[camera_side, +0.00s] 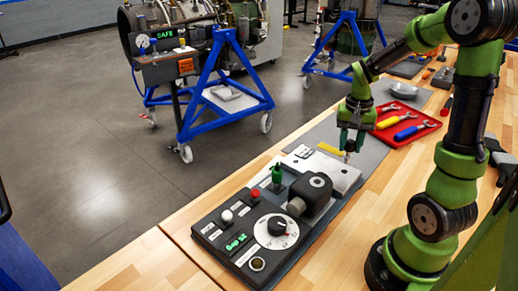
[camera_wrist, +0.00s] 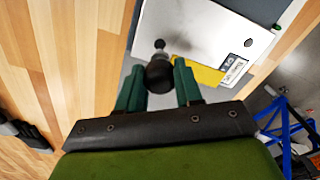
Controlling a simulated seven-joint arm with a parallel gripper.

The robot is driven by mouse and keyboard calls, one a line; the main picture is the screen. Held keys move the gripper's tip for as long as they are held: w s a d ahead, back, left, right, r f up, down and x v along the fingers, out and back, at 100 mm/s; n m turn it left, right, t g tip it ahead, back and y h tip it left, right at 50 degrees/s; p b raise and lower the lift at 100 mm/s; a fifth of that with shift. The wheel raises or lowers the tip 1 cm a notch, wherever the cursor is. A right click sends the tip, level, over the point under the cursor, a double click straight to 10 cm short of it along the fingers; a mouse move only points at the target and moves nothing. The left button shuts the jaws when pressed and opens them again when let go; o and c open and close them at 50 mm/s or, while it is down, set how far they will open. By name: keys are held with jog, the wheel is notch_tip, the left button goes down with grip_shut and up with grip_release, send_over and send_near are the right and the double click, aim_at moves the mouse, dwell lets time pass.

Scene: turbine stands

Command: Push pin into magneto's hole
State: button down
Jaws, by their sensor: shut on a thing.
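My gripper (camera_side: 350,140) is above the far end of the grey-white plate (camera_side: 345,177). It is shut on a dark pin (camera_wrist: 159,75), which has a wide black body and a thin end with a small ball tip. In the wrist view the pin sits between the green fingers of my gripper (camera_wrist: 159,88) and points at the plate (camera_wrist: 195,35). Its tip looks apart from the plate, though the gap is hard to judge. The dark block that looks like the magneto (camera_side: 312,197) sits on the panel, with a round feature on top. I cannot tell which hole is the magneto's.
A control panel (camera_side: 215,235) with a dial, buttons and a green-handled part (camera_side: 276,175) fills the near bench. A yellow strip (camera_wrist: 208,75) lies by the plate. Blue stands (camera_side: 225,90) are on the floor beyond.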

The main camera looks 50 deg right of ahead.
jog(key=w+a+r+n, duration=0.3)
jog(key=a+r, duration=0.2)
jog(key=a, duration=0.2)
jog(key=s+a+r+n, duration=0.2)
jog(key=a+r, duration=0.1)
jog(key=a, duration=0.5)
jog(key=shift+f, duration=2.05)
jog(key=shift+f, duration=0.65)
jog(key=shift+f+m, duration=0.3)
jog(key=shift+s+f, duration=0.1)
jog(key=shift+f, duration=0.75)
jog(key=shift+f, duration=0.2)
